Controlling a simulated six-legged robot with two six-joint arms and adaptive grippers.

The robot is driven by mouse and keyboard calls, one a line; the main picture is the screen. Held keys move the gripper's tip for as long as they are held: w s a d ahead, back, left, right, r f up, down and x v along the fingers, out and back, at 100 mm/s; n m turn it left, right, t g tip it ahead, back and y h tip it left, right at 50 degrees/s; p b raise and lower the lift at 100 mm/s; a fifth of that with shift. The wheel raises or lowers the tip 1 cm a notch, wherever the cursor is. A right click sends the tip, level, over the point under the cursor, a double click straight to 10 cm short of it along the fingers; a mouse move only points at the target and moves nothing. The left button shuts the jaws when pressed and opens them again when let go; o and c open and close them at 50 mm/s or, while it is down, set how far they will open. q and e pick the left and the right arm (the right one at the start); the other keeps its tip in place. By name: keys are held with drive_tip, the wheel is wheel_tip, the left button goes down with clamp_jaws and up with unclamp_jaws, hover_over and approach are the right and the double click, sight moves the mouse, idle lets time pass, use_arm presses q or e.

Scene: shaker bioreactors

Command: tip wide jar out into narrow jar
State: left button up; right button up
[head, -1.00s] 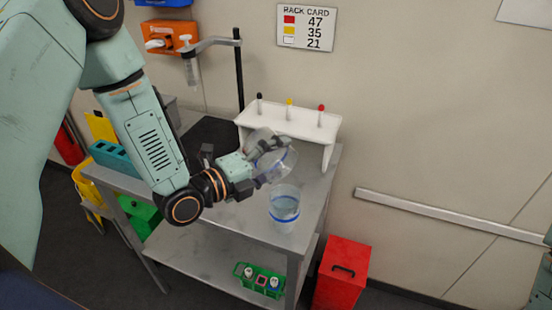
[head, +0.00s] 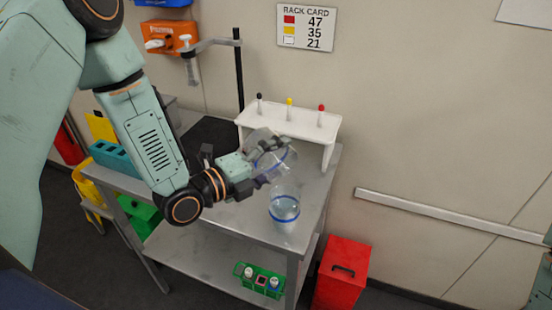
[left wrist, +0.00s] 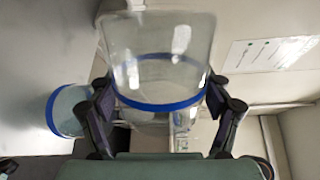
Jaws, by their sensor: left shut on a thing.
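My left gripper (head: 268,162) is shut on a clear jar with a blue band, the wide jar (head: 280,160). The jar is strongly tilted, above and slightly left of the narrow jar. In the left wrist view the wide jar (left wrist: 160,75) fills the space between the fingers, and I see no clear liquid level in it. The narrow jar (head: 284,211) is clear with a blue band and stands upright near the bench's front right corner. It appears to hold pale bluish liquid. It also shows in the left wrist view (left wrist: 67,112), left of the fingers. My right gripper is out of view.
The narrow jar stands on a metal bench (head: 235,215). A white rack (head: 290,122) with several coloured-topped pieces stands behind. A black stand (head: 240,75) rises at the back. A red bin (head: 341,275) is beside the bench, and a green tube holder (head: 258,279) sits on the lower shelf.

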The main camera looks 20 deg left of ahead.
sight(268, 136)
use_arm(q)
drive_tip(key=shift+r, duration=0.1)
drive_tip(key=shift+w+a+r+n+p, duration=0.15)
drive_tip(key=shift+a+r+n+p, duration=0.2)
drive_tip(key=shift+r+n+p, duration=0.55)
drive_tip(key=shift+w+a+f+n+h, duration=0.15)
drive_tip(key=shift+w+a+n, duration=0.1)
drive_tip(key=shift+n, duration=0.55)
drive_tip(key=shift+w+a+f+n+h, duration=0.15)
drive_tip(key=shift+a+n, duration=0.1)
drive_tip(key=shift+n, duration=0.55)
drive_tip(key=shift+r+p, duration=0.15)
drive_tip(key=shift+p, duration=0.2)
drive_tip(key=shift+w+a+r+n+p, duration=0.1)
drive_tip(key=shift+r+n+p, duration=0.35)
drive_tip(key=shift+r+p, duration=0.4)
drive_tip(key=shift+a+r+n+p, duration=0.1)
drive_tip(key=shift+r+n+p, duration=0.35)
drive_tip(key=shift+r+p, duration=0.4)
drive_tip(key=shift+r+g+h, duration=0.1)
drive_tip(key=shift+g+h, duration=0.2)
